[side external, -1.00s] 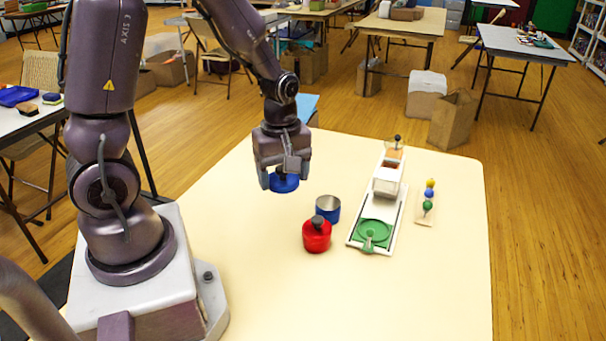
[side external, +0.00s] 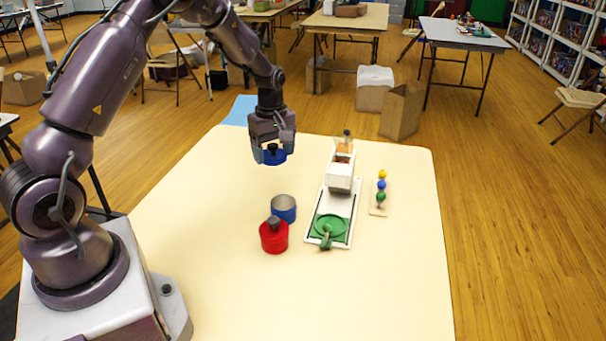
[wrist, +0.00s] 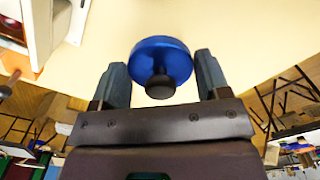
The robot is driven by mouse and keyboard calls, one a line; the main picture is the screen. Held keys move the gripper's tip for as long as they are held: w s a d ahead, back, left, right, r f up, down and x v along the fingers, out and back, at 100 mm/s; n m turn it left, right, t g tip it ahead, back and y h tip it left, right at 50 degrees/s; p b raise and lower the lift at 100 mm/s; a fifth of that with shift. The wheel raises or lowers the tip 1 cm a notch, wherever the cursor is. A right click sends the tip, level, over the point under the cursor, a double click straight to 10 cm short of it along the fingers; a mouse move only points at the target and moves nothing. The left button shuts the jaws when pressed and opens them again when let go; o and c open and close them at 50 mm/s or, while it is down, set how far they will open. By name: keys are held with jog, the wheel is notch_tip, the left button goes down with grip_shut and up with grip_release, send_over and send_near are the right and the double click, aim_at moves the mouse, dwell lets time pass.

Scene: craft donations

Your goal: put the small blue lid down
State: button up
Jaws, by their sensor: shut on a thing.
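The small blue lid (side external: 273,157) is a round disc with a black knob. My gripper (side external: 272,152) is shut on it and holds it above the far part of the cream table. The wrist view shows the lid (wrist: 165,58) with its knob between my two fingers (wrist: 162,82). A blue can (side external: 284,212) stands open at the top, nearer than my gripper. A red jar (side external: 274,239) with a dark knobbed top stands just in front of the can.
A white board (side external: 343,200) with a green disc (side external: 331,226) and a white box (side external: 341,178) lies right of the can. A small stand with coloured balls (side external: 381,185) is farther right. The cream table (side external: 200,250) is clear at left and front.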

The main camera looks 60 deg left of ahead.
jog(key=w+a+f, duration=0.3)
jog(key=w+f, duration=0.1)
jog(key=w, duration=0.3)
send_over(303, 177)
jog(key=f, duration=0.5)
jog(key=shift+s+d, duration=0.1)
jog(key=shift+d, duration=0.1)
jog(key=shift+a+f, duration=0.1)
jog(key=shift+f, duration=1.65)
jog(key=shift+f, duration=0.1)
jog(key=o, duration=0.9)
